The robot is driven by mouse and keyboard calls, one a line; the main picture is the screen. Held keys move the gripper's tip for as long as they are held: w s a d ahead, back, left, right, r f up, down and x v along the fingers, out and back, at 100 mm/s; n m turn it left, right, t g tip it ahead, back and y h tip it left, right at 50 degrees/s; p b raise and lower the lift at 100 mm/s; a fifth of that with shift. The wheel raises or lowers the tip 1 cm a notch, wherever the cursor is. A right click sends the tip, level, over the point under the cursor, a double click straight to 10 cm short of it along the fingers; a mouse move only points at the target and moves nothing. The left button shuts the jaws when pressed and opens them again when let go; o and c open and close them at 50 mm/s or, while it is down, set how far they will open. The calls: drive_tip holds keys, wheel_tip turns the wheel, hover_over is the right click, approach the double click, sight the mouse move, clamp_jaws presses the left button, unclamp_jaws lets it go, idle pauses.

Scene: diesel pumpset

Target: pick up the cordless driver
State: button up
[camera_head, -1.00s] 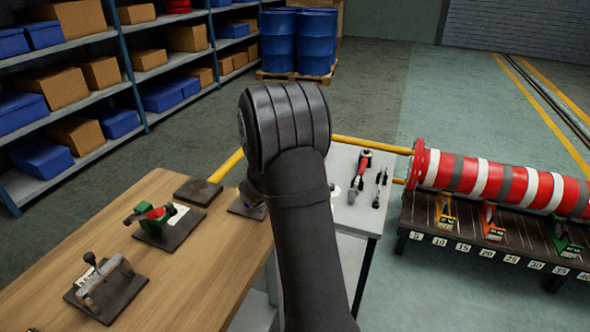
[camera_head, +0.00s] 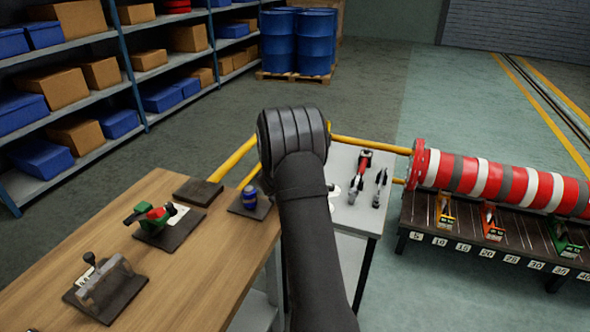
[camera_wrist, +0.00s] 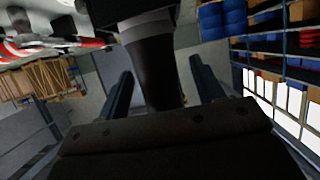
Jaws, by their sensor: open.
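A red and black hand tool (camera_head: 362,172) lies on the grey-white side table right of my arm; it looks like the cordless driver, but it is small in the head view. My gripper (camera_wrist: 160,67) shows in the wrist view with its two dark blue-grey fingers spread apart. A dark rounded shape fills the space beyond the fingers; I cannot tell that anything is held. In the head view my gripper is hidden behind my own arm. I cannot make out the driver in the wrist view.
Slim dark tools (camera_head: 380,185) lie right of the red tool. The wooden bench (camera_head: 215,255) bears a blue ribbed piece (camera_head: 249,197), a green and red fixture (camera_head: 153,218) and a metal fixture (camera_head: 105,285). Yellow rails (camera_head: 232,157) run behind. A red-white striped column (camera_head: 500,181) lies at right.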

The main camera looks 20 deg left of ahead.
drive_tip(key=shift+r, duration=0.1)
clamp_jaws()
drive_tip(key=shift+r, duration=0.1)
wheel_tip(320, 180, up, 18)
drive_tip(key=shift+f, duration=0.1)
idle(0.6)
